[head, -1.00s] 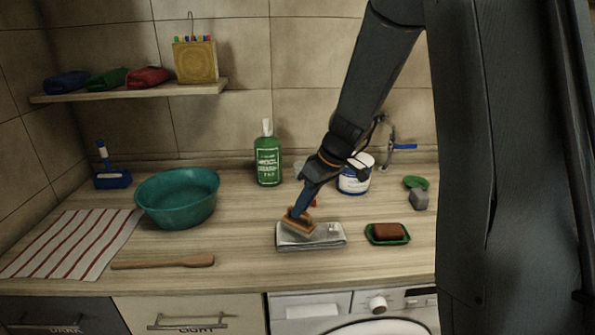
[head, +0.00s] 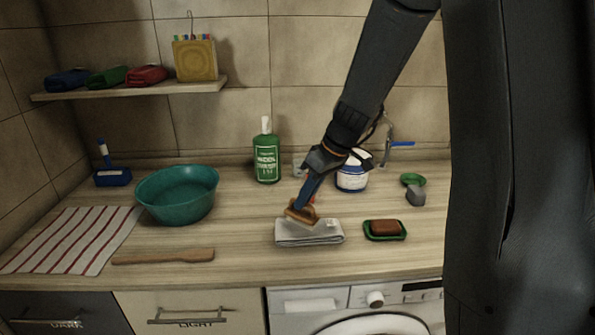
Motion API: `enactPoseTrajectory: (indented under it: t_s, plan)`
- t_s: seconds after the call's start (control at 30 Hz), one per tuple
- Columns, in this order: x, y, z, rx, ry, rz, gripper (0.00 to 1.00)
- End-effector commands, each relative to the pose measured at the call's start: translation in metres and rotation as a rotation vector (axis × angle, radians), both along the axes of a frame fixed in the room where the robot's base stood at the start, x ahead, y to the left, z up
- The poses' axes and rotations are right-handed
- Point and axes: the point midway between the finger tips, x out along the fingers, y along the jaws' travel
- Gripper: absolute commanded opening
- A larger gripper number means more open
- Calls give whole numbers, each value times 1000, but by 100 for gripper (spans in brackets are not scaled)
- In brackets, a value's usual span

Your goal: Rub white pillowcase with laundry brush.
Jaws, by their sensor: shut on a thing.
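The white pillowcase (head: 306,236) lies folded flat on the counter above the washing machine, with a small light tag at its upper right. The laundry brush (head: 301,213) has an orange-brown wooden body. My gripper (head: 308,192) is shut on the brush and comes down from the upper right. The brush is tilted at the pillowcase's back left edge. I cannot tell whether its bristles touch the cloth. The gripper's fingertips are hard to make out.
Right of the pillowcase is a green dish (head: 385,238) with a brown soap bar (head: 385,227). Behind stand a green bottle (head: 266,160) and a white tub (head: 352,178). Left are a teal basin (head: 178,205), a wooden paddle (head: 165,256) and a striped towel (head: 70,240).

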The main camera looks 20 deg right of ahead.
Motion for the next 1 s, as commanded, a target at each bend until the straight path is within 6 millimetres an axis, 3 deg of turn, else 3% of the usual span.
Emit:
enactPoseTrajectory:
  t_s: [0.6,1.0]
  plan:
    - [-1,2,56,0,1,4,0]
    - [0,2,58,1,1,3,0]
